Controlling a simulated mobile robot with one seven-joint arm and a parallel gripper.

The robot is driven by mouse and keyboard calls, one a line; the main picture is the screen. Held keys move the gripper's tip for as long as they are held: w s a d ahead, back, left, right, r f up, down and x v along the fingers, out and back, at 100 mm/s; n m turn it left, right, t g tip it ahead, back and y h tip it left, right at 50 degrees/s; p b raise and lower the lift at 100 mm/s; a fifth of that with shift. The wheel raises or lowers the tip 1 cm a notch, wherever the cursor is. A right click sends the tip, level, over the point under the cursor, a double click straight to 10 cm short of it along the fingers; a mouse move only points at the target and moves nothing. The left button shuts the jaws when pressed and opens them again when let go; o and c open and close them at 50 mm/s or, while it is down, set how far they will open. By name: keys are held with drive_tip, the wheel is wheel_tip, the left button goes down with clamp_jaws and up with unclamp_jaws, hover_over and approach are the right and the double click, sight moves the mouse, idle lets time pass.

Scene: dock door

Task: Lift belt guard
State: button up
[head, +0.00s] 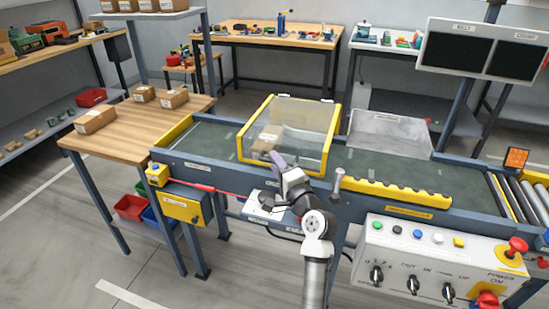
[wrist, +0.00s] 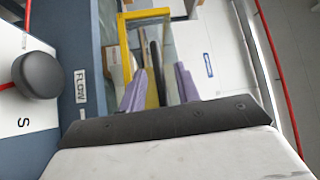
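The belt guard (head: 329,141) is a clear cover with a yellow frame over the green conveyor belt (head: 205,144). It stands tilted up over the belt, and a cardboard box (head: 268,138) shows through it. My gripper (head: 276,158) is at the guard's front lower side, over the conveyor's near edge. In the wrist view the two purple fingers of my gripper (wrist: 160,84) are apart. Part of the guard's yellow frame (wrist: 126,45) shows ahead and between them. I cannot tell whether the fingers touch it.
A control panel (head: 440,262) with knobs and buttons stands at the front right. A red cord (head: 225,191) runs along the conveyor's front from a yellow switch box (head: 182,208). A grey clear cover (head: 390,132) and a yellow notched rail (head: 385,193) lie to the right.

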drive_tip(key=shift+w+a+r, duration=0.1)
drive_tip(key=shift+w+a, duration=0.2)
drive_tip(key=shift+w, duration=0.3)
clamp_jaws()
